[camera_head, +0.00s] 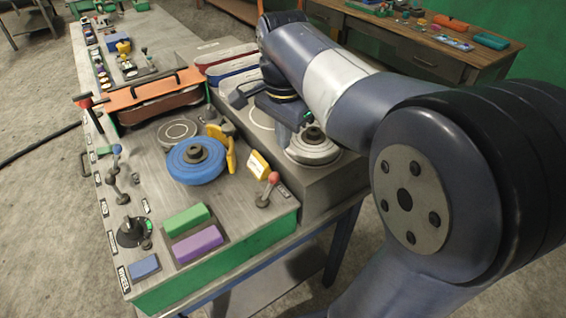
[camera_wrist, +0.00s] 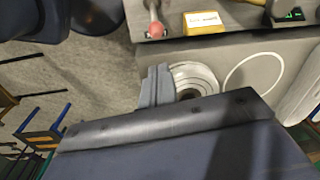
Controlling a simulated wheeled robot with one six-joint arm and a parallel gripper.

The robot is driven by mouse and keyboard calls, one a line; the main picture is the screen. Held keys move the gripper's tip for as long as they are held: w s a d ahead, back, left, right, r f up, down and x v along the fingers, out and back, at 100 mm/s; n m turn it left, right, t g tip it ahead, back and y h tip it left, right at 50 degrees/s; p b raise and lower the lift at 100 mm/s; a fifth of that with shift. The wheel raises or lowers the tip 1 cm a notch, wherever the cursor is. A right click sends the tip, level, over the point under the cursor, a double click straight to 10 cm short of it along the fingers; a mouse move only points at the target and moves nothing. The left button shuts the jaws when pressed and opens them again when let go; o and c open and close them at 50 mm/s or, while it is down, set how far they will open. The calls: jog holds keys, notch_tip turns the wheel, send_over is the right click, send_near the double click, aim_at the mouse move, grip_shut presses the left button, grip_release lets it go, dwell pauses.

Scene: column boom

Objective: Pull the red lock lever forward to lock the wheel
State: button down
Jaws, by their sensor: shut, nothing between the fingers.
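The red lock lever (camera_head: 273,177) has a red ball knob on a short grey stem. It stands near the front right corner of the grey panel, beside the blue wheel (camera_head: 182,166). The knob also shows at the top of the wrist view (camera_wrist: 156,30). My gripper (camera_wrist: 158,70) is shut and empty, apart from the knob, with its fingertips pointing toward it. In the head view the gripper is over the grey side surface near the grey disc (camera_head: 313,154), and my arm partly hides it.
A yellow block (camera_head: 258,165) sits just behind the lever, and a yellow handle (camera_head: 230,152) stands beside the wheel. Green (camera_head: 186,220) and purple (camera_head: 197,243) blocks lie in front. The grey disc (camera_wrist: 207,76) is close beside my fingers in the wrist view.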

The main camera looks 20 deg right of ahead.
aim_at(269, 188)
jog(key=f, duration=1)
jog(key=shift+w+d, duration=0.1)
jog(key=shift+w, duration=0.25)
